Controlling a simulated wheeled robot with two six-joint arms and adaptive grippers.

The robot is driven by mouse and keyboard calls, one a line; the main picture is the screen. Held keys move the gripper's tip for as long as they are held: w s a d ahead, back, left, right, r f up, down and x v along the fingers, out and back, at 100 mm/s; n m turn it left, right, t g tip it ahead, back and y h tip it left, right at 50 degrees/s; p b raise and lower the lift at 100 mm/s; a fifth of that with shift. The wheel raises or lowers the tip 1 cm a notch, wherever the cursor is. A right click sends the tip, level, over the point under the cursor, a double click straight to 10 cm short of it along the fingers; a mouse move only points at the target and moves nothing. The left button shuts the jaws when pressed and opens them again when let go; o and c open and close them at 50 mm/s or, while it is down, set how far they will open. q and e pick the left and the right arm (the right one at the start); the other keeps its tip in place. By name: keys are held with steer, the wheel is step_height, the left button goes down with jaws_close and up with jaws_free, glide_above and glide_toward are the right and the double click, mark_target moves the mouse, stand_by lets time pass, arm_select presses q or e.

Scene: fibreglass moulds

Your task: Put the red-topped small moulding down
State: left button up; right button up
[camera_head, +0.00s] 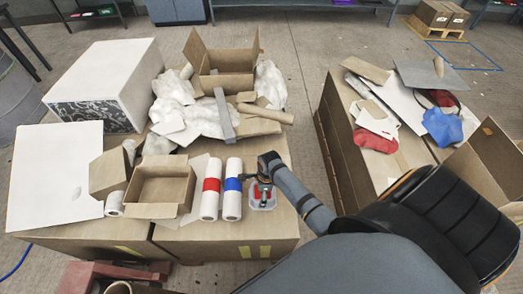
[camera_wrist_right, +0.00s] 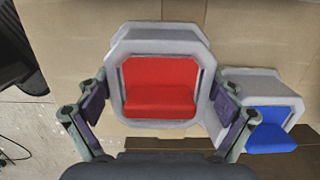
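The red-topped small moulding (camera_wrist_right: 160,85) is a grey, chamfered frame with a red recessed face, filling the middle of the right wrist view. My right gripper (camera_wrist_right: 162,104) has one finger on each side of it, the pads appearing to touch its side walls. In the head view the moulding (camera_head: 263,195) is under my right gripper (camera_head: 262,182), at the front right of the cardboard-covered table (camera_head: 200,232). I cannot tell if its underside touches the surface. A blue-faced grey moulding (camera_wrist_right: 265,112) sits close on its right in the wrist view. My left gripper is not in view.
White rolls with a red band (camera_head: 210,190) and a blue band (camera_head: 232,190) lie just left of my right gripper. Further left is an open carton (camera_head: 160,190). Behind are a cardboard tube (camera_head: 266,113) and crumpled white sheets. A second loaded table (camera_head: 345,150) stands right, across a gap.

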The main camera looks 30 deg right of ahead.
steer(key=shift+o, duration=0.3)
step_height(320, 180, up, 12)
steer(key=d+p, duration=0.1)
steer(key=p, duration=0.1)
steer(key=shift+s, duration=0.4)
